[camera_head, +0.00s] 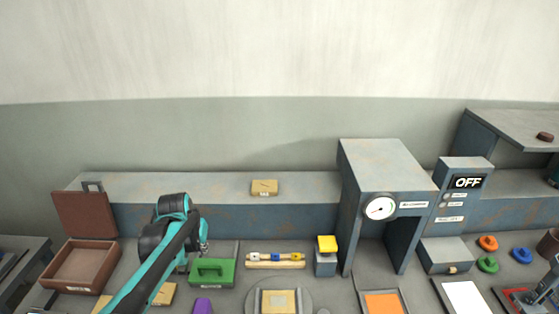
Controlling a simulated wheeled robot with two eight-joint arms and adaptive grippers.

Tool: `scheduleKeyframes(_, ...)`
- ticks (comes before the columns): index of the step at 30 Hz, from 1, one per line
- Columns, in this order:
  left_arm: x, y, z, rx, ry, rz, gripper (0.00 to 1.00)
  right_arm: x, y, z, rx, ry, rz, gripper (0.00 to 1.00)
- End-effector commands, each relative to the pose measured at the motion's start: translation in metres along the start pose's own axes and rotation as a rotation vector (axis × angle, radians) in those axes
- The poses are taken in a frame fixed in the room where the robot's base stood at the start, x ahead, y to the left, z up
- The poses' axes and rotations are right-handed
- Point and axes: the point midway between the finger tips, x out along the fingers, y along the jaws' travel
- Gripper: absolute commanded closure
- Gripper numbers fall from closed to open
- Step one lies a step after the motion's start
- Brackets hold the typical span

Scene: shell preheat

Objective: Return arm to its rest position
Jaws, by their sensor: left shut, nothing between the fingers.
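My left arm, teal and black, comes in from the bottom left. Its dark wrist bends over beside the green block with a handle (212,271). My left gripper (203,246) is small in view, partly hidden by the arm, and is shut with nothing in it. It is just above and behind the green block; whether it touches the block I cannot tell.
An open brown box (82,266) stands left of the arm. A rack with small colored pieces (275,260) and a yellow-topped post (326,256) stand to the right. Further right are a gauge press (380,180) and a control box reading OFF (465,200). Colored knobs (488,243) lie at far right.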

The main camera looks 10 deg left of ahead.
Motion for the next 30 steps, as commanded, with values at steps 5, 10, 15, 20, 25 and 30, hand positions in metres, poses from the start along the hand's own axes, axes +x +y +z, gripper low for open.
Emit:
scheduleKeyframes(5, -0.017, 0.022, 0.013, 0.024, 0.025, 0.006, 1.0, 0.0, 0.0, 0.0, 0.0, 0.0, 0.0, 0.6)
scheduleKeyframes(10, -0.05, 0.069, 0.054, 0.084, 0.096, 0.024, 1.0, 0.002, 0.0, 0.001, 0.0, 0.0, 0.0, 0.6)
scheduleKeyframes(15, -0.073, 0.108, 0.105, 0.145, 0.178, 0.057, 1.0, 0.003, 0.0, 0.002, 0.0, 0.0, 0.0, 0.6)
scheduleKeyframes(20, -0.079, 0.13, 0.145, 0.186, 0.238, 0.087, 1.0, 0.003, 0.0, 0.002, 0.0, 0.0, 0.0, 0.6)
scheduleKeyframes(25, -0.079, 0.139, 0.165, 0.207, 0.271, 0.107, 1.0, 0.003, 0.0, 0.002, 0.0, 0.0, 0.0, 0.6)
scheduleKeyframes(30, -0.079, 0.141, 0.168, 0.209, 0.276, 0.11, 1.0, 0.003, 0.0, 0.002, 0.0, 0.0, 0.0, 0.6)
